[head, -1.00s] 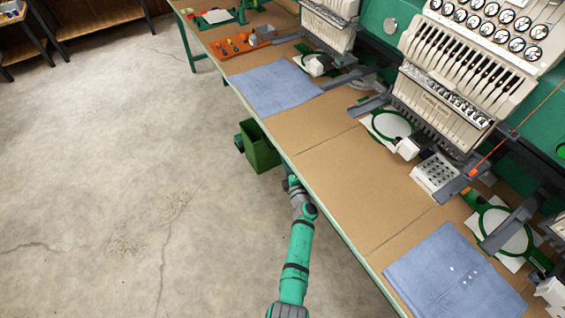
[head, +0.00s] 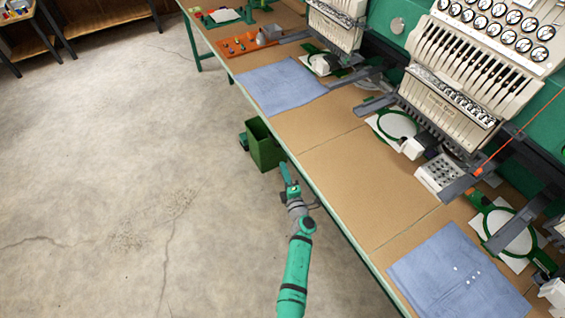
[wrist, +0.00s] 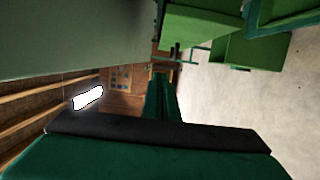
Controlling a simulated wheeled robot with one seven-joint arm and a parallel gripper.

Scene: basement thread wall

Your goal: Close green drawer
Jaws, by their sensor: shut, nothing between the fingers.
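The green drawer (head: 263,149) juts out from beneath the table's front edge in the head view. Its open top and hollow inside show, so it stands open. In the wrist view, green box-like panels that look like the drawer (wrist: 250,50) are at the upper right, ahead of the fingers. My gripper (head: 286,170) is just below and to the right of the drawer in the head view, beside the table edge. Its fingers (wrist: 161,92) are shut and empty. I see a gap between it and the drawer in the head view.
The long table (head: 330,170) runs diagonally, with embroidery machines (head: 450,110), hoops and blue cloths (head: 280,86) on it. Its front edge is close beside my arm. A small green part (head: 242,142) sits left of the drawer. The concrete floor (head: 130,170) at left is clear.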

